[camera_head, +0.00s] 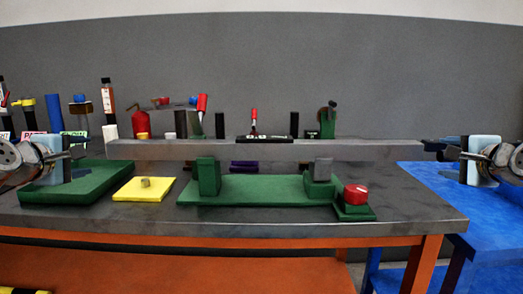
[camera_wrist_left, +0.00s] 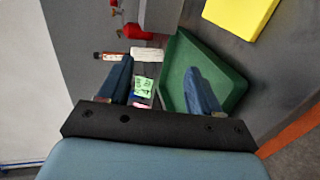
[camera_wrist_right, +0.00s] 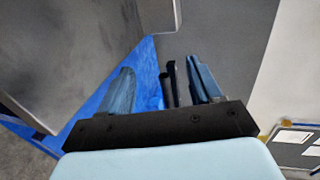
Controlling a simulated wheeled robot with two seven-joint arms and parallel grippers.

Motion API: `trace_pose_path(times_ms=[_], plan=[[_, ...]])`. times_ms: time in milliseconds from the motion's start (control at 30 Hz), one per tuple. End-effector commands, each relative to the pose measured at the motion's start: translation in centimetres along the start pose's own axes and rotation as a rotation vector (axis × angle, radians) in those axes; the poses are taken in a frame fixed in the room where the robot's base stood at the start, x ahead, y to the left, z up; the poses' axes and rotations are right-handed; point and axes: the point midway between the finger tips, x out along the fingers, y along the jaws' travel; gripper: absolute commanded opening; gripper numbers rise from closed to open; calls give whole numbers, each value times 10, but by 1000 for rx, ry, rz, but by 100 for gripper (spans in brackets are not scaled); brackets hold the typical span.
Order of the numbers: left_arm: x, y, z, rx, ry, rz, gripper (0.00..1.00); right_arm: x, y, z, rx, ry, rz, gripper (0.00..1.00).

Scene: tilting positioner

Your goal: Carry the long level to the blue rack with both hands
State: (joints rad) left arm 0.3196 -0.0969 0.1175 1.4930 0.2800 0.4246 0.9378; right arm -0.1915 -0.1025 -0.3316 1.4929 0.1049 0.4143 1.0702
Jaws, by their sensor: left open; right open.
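The long level is a long grey bar (camera_head: 265,151) lying left to right across the workbench in the head view. One end (camera_wrist_left: 160,14) shows at the top of the left wrist view, the other (camera_wrist_right: 157,14) at the top of the right wrist view. My left gripper (camera_head: 80,148) is open and empty, just off the left end. My right gripper (camera_head: 436,153) is open and empty, just off the right end. The blue surface (camera_head: 425,190), seemingly the blue rack, stands right of the bench.
A green tray (camera_head: 95,192) lies below my left gripper.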

Motion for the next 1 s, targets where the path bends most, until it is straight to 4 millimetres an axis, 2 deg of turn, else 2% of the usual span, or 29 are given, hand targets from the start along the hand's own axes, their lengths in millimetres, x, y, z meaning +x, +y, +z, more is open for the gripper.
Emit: trace_pose_path(times_ms=[200, 433, 600, 1000], plan=[[45, 0, 0, -1, -2, -1, 64, 45, 1, 0, 0, 2, 2, 64], [79, 0, 1, -1, -2, 1, 64, 80, 1, -1, -1, 2, 1, 64], [78, 1, 13, 0, -1, 3, 64, 78, -1, 13, -1, -1, -2, 64], [78, 1, 16, 0, 0, 2, 64, 78, 0, 15, 0, 0, -1, 64]])
